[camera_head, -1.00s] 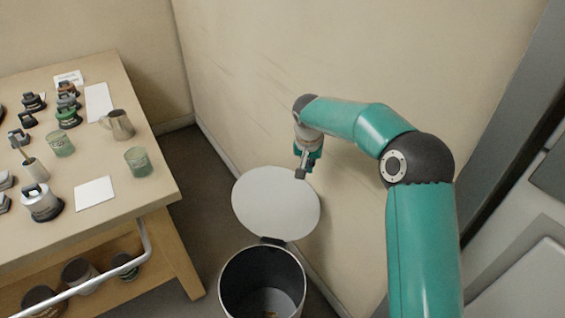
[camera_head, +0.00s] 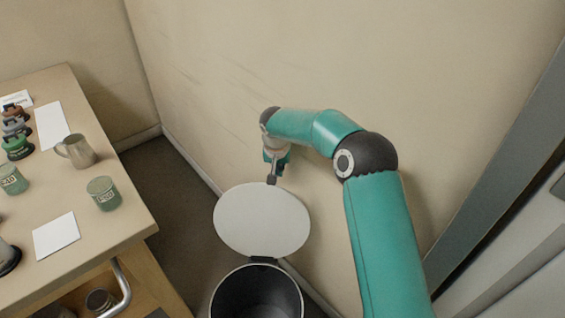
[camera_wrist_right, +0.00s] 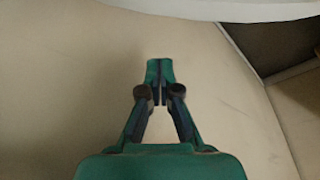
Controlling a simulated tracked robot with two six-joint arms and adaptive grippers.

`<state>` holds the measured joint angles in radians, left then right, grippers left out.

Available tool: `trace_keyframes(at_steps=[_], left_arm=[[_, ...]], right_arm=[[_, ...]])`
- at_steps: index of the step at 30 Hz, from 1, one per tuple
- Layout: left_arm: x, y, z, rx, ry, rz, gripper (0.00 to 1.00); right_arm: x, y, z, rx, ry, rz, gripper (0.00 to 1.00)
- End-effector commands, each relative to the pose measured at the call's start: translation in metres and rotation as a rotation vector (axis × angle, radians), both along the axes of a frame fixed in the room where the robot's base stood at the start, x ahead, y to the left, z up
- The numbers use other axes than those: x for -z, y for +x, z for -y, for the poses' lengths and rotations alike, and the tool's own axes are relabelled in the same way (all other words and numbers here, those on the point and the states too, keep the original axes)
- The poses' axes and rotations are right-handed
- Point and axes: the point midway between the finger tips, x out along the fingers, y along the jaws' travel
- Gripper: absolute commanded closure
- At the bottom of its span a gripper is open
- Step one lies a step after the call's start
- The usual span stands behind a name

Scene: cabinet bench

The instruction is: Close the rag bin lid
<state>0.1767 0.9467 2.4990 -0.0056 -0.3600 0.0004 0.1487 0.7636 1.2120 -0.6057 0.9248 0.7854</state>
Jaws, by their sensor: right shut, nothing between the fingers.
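The rag bin (camera_head: 256,294) is a dark round bin at the bottom middle of the head view, its mouth open. Its round pale lid (camera_head: 262,220) stands open behind the mouth, raised from the dark hinge (camera_head: 264,261) at the rear rim. My right gripper (camera_head: 272,179) is shut and empty at the upper edge of the lid, near the wall; I cannot tell whether it touches. In the right wrist view, the shut fingers (camera_wrist_right: 160,66) point toward the lid's edge (camera_wrist_right: 228,10), which crosses the top of the picture. My left gripper is not in view.
A beige wall (camera_head: 330,60) runs close behind the lid and my right arm. A wooden table (camera_head: 115,222) at the left holds a metal jug (camera_head: 76,151), a green cup (camera_head: 104,193) and a white card (camera_head: 56,236). Dark floor (camera_head: 170,195) lies between table and bin.

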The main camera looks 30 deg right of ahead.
Motion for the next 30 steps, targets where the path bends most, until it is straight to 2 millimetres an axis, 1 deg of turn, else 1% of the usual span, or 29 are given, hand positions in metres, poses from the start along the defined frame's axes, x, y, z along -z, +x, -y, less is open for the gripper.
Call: trace_keyframes(at_steps=[1, 5, 6, 10, 16, 27, 28, 29, 30], left_arm=[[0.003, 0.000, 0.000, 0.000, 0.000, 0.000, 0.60], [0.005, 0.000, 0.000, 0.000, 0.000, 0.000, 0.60], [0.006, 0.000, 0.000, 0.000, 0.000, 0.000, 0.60], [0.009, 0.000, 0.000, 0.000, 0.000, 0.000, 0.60], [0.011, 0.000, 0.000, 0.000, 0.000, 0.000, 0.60], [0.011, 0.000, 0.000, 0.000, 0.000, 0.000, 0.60], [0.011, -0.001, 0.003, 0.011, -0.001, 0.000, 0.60], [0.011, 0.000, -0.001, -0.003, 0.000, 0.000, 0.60], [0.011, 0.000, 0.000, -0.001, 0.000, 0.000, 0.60]], right_arm=[[0.014, 0.003, 0.002, 0.000, 0.000, -0.004, 1.00], [0.041, 0.010, 0.005, -0.003, 0.000, -0.003, 1.00], [0.036, 0.006, 0.001, -0.005, -0.001, 0.002, 1.00], [0.035, -0.007, -0.009, -0.007, 0.000, 0.000, 1.00], [0.034, -0.019, -0.019, -0.006, 0.000, 0.000, 1.00], [0.034, -0.022, -0.021, -0.005, 0.000, 0.000, 1.00], [0.034, -0.023, 0.002, 0.009, 0.000, 0.001, 1.00], [0.034, -0.023, -0.007, 0.001, 0.000, 0.001, 1.00], [0.034, -0.023, -0.012, 0.000, 0.000, 0.001, 1.00]])
